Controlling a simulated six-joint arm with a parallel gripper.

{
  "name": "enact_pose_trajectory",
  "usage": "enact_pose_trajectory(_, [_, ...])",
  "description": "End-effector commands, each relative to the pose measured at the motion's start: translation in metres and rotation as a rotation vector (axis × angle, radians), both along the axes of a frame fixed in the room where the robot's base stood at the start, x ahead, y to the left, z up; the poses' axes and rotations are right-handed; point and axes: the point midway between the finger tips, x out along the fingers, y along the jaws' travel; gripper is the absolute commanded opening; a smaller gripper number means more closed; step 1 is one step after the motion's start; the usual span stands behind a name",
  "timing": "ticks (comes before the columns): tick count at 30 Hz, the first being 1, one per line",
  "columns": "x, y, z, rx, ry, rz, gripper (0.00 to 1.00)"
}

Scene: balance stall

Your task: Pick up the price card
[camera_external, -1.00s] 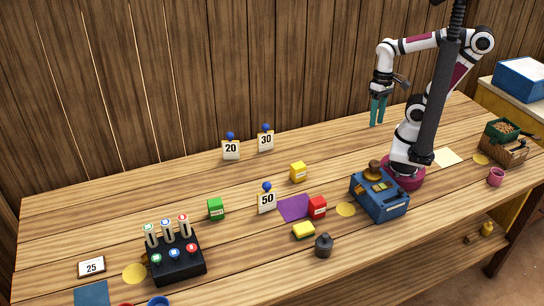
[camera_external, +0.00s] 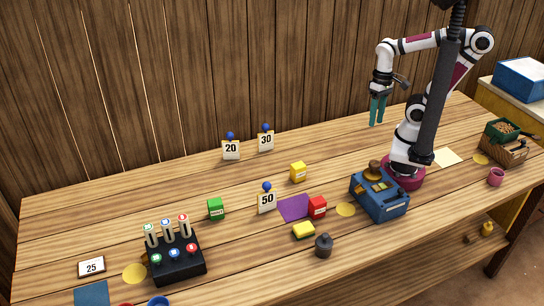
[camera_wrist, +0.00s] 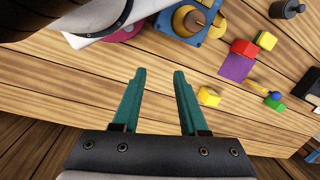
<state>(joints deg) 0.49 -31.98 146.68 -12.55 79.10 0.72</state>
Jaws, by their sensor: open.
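Several price cards are on the table in the external view. Cards marked 20 (camera_external: 231,150), 30 (camera_external: 265,143) and 50 (camera_external: 266,203) stand upright, each with a blue knob on top. A card marked 25 (camera_external: 92,267) is at the left front, apart from the others. My gripper (camera_external: 377,123) has teal fingers and hangs above the back right of the table, well to the right of all the cards. In the wrist view my gripper (camera_wrist: 159,72) is open and empty over bare planks. A blue knob (camera_wrist: 276,95) shows at the right there.
A blue box-like device (camera_external: 380,205) stands by my base. A black block with levers and buttons (camera_external: 177,265) is at the left. Green (camera_external: 216,209), yellow (camera_external: 298,172) and red (camera_external: 317,207) blocks and a dark weight (camera_external: 323,247) lie between. The back right planks are clear.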

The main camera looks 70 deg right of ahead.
Motion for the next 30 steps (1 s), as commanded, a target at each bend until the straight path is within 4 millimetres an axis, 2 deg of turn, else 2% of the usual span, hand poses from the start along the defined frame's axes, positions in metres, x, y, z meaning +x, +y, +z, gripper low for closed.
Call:
enact_pose_trajectory(12, [0.000, 0.000, 0.000, 0.000, 0.000, 0.000, 0.43])
enact_pose_trajectory(13, [0.000, 0.000, 0.000, 0.000, 0.000, 0.000, 0.48])
enact_pose_trajectory(21, [0.004, -0.001, -0.002, -0.007, -0.008, 0.011, 0.49])
enact_pose_trajectory(23, [0.022, -0.003, -0.009, -0.031, -0.046, 0.054, 0.49])
enact_pose_trajectory(26, [0.085, -0.001, -0.033, -0.103, -0.194, 0.203, 0.49])
enact_pose_trajectory(27, [0.117, 0.007, -0.046, -0.128, -0.282, 0.279, 0.49])
enact_pose_trajectory(29, [0.163, 0.026, -0.065, -0.151, -0.424, 0.394, 0.49])
enact_pose_trajectory(30, [0.191, 0.044, -0.076, -0.156, -0.523, 0.470, 0.49])
